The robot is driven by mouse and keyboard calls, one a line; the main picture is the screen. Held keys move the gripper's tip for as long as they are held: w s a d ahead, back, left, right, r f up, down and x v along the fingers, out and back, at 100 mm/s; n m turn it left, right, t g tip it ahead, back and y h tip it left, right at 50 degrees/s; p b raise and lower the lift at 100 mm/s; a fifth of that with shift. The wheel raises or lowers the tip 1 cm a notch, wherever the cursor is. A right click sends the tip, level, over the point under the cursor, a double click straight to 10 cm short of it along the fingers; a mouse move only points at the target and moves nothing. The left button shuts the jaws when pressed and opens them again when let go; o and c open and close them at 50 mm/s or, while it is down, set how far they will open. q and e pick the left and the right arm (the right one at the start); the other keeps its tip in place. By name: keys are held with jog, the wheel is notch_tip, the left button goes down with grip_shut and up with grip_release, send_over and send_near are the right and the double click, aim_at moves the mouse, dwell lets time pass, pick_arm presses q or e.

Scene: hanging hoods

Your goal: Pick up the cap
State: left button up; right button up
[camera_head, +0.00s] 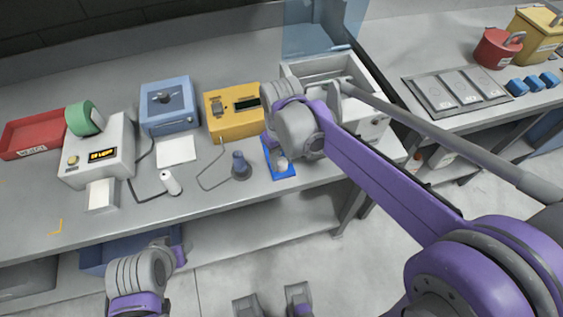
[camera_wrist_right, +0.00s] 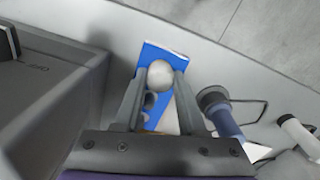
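The cap appears to be the pale grey rounded piece (camera_wrist_right: 160,76) on a small blue tray (camera_wrist_right: 152,55) in the right wrist view. In the head view, a pale piece (camera_head: 281,164) shows on the blue tray (camera_head: 285,174) near the table's front edge. My right gripper (camera_wrist_right: 160,72) points down over the tray. Its two fingers are apart, one on each side of the cap; I cannot tell whether they touch it. A smaller dark round part (camera_wrist_right: 151,101) shows between the fingers.
A grey-blue knobbed piece (camera_head: 239,166) stands left of the tray. A white open box (camera_head: 320,70) stands close behind my right gripper. A yellow device (camera_head: 234,123), a blue box (camera_head: 168,107) and a white device (camera_head: 98,160) stand further left. A white cylinder (camera_head: 171,183) lies near the front edge.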

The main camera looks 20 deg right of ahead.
aim_at(281, 161)
grip_shut()
notch_tip(281, 161, up, 10)
jog(key=shift+p, duration=0.45)
